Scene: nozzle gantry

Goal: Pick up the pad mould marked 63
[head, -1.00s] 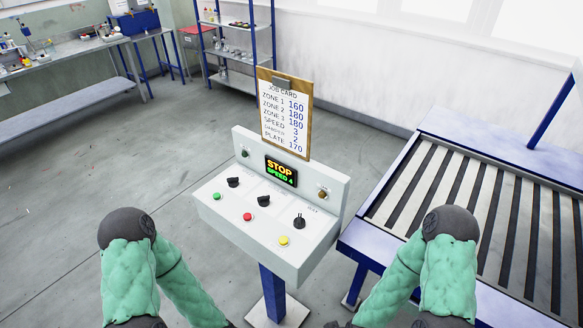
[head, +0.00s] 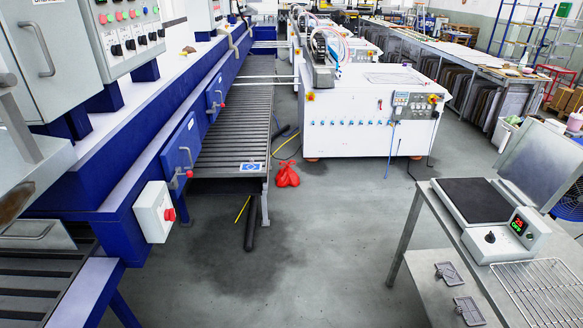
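The farther mould (head: 449,273) lies near the bench's left edge, and the nearer mould (head: 469,310) lies closer to me. Any numbers on them are too small to read, so I cannot tell which is marked 63. Neither of my grippers is in view.
The metal bench (head: 421,268) also holds a hot plate (head: 474,200) with a raised lid, a lit display and a knob, and a wire rack (head: 541,290). A blue conveyor machine (head: 110,185) runs along the left. The grey floor (head: 325,240) between is mostly clear.

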